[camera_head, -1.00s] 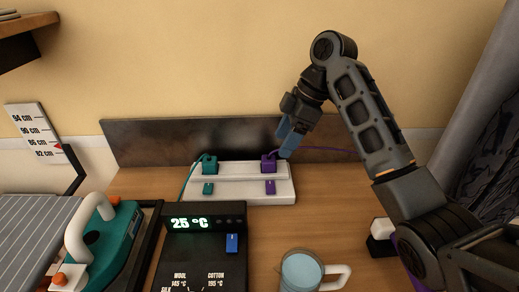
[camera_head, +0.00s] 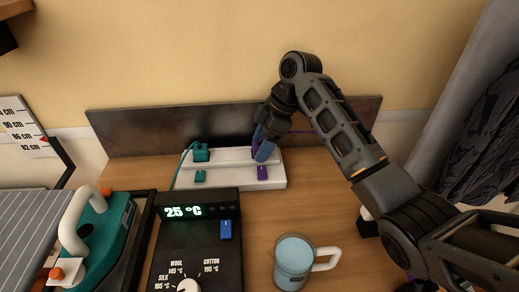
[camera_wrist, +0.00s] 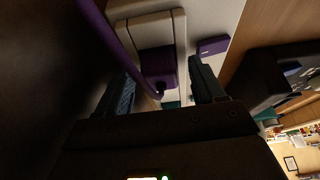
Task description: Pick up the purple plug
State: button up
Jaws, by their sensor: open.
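The purple plug (camera_wrist: 158,66) sits in the white power strip (camera_head: 222,182), with its purple cord (camera_wrist: 108,38) running off to the upper left in the wrist view. My gripper (camera_head: 264,148) is at the right socket of the strip in the head view, its blue fingers mostly covering the plug. In the wrist view the two fingers stand apart, one on each side of the plug. The gripper is open. I cannot tell whether either finger touches the plug.
A teal plug (camera_head: 201,152) sits in the strip's left socket. A purple switch (camera_head: 262,172) and a teal switch (camera_head: 199,176) are in front. A dark panel (camera_head: 150,133) stands behind. A temperature unit (camera_head: 200,240), an iron (camera_head: 98,232) and a jug (camera_head: 293,264) stand nearer.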

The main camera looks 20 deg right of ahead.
jog(key=shift+c, duration=0.3)
jog(key=c, duration=1)
